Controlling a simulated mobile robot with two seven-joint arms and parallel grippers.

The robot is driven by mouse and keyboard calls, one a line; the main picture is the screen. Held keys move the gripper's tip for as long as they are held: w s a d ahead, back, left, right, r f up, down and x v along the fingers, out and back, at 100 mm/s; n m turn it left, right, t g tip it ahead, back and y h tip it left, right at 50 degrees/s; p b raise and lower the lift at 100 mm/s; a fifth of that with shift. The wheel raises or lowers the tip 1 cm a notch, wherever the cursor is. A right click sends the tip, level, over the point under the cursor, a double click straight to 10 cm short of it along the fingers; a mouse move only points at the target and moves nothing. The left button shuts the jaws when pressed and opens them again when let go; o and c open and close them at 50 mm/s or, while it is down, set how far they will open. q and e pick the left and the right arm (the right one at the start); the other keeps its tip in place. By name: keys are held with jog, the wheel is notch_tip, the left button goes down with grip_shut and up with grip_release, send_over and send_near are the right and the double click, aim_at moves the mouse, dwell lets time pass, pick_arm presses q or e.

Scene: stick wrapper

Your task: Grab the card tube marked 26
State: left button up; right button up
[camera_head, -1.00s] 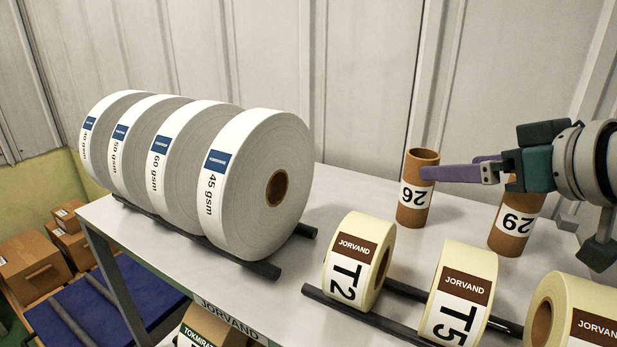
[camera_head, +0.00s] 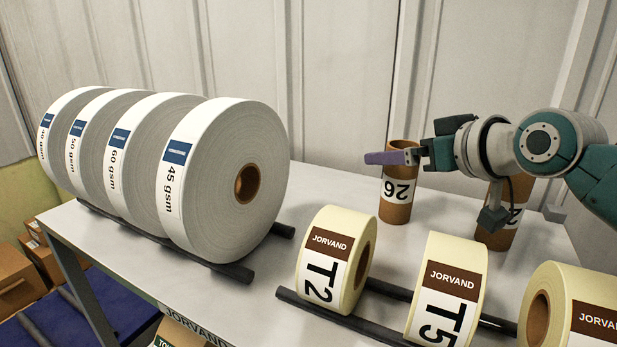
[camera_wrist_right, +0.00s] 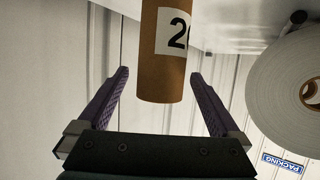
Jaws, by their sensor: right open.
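The brown card tube marked 26 (camera_head: 397,189) stands upright on the table towards the back, with a white label. My right gripper (camera_head: 386,157) is open at the upper part of this tube, its purple finger crossing in front of it. In the right wrist view the tube (camera_wrist_right: 164,70) appears upside down, its end reaching between the two purple fingers (camera_wrist_right: 160,74) with a gap on each side. Only part of its number shows there. My left gripper is not in view.
A second card tube (camera_head: 494,238) stands to the right, partly behind my right arm. Cream rolls T2 (camera_head: 336,260) and T5 (camera_head: 447,290) and another lie in front on dark rails. Large white paper rolls (camera_head: 230,180) stand at left. Bare tabletop lies between them and tube 26.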

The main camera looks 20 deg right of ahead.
jog(key=shift+x, duration=1.55)
jog(key=c, duration=1.5)
